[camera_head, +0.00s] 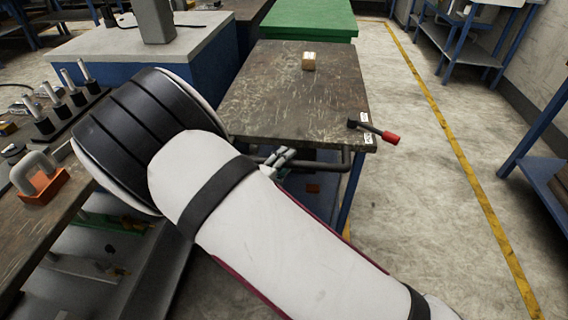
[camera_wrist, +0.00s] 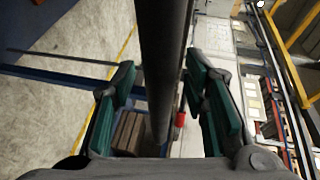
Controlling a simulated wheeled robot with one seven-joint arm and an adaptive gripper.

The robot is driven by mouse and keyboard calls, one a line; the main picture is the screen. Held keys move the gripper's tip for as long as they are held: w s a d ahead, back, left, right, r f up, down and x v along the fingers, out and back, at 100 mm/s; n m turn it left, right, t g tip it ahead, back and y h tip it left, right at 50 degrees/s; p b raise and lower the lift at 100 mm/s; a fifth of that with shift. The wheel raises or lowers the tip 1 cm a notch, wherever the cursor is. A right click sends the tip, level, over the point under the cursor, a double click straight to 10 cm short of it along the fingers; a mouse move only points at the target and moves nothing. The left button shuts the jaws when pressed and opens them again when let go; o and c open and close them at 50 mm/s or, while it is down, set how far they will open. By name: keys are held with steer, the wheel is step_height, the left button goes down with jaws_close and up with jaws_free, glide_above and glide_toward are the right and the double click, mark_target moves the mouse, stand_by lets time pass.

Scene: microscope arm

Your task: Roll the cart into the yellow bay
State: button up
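The cart (camera_head: 300,100) has a dark, scratched top and blue legs, and stands in the middle of the head view. A dark handle bar (camera_head: 335,165) runs along its near edge. My gripper (camera_head: 283,160) is at this bar, partly hidden by my arm. In the wrist view my gripper (camera_wrist: 163,75) has its green-padded fingers apart, one on each side of the dark bar (camera_wrist: 160,60). Gaps show beside the bar, and I cannot tell whether a finger touches it. A yellow floor line (camera_head: 455,135) runs along the right; no closed bay outline is visible.
A small tan block (camera_head: 308,61) sits on the cart top. A red-handled lever (camera_head: 385,134) sticks out at its right corner. A green-topped table (camera_head: 310,18) stands behind, a grey-topped blue cabinet (camera_head: 200,50) at left. Floor right of the cart is clear; blue benches (camera_head: 465,45) line the wall.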

jaws_close()
steer(key=shift+s, duration=0.1)
